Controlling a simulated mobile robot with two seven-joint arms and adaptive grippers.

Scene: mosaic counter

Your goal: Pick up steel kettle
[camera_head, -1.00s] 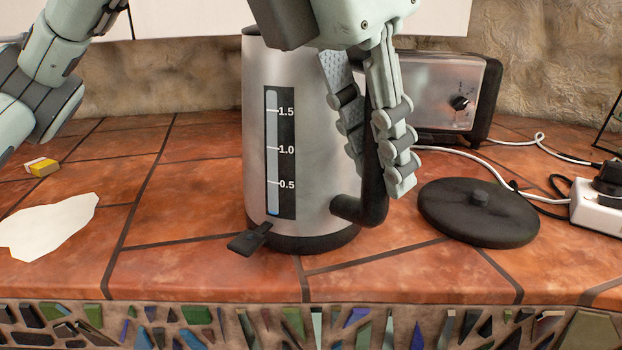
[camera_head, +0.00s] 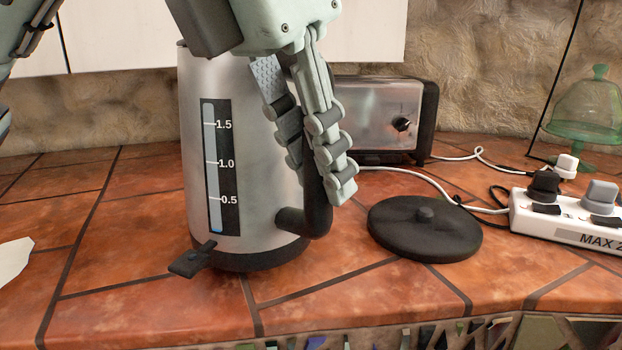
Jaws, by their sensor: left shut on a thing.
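The steel kettle (camera_head: 262,165) stands nearly upright at the left centre of the head view, with a dark water gauge on its side and a black bottom rim. Its bottom is at or very close to the tiled counter; I cannot tell if there is a gap. Its black handle (camera_head: 320,205) is on the right side. My left gripper (camera_head: 318,172) comes down from above and is shut on this handle, fingers on both sides of it. The gripper's palm hides part of the kettle's top. My right gripper is not in view.
A black round base (camera_head: 424,235) with a cord lies right of the kettle. A steel toaster (camera_head: 375,120) stands behind. A white power strip (camera_head: 565,220) with plugs is at right, a green glass dome (camera_head: 588,108) behind it. The tiled counter (camera_head: 120,245) is mostly clear at left.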

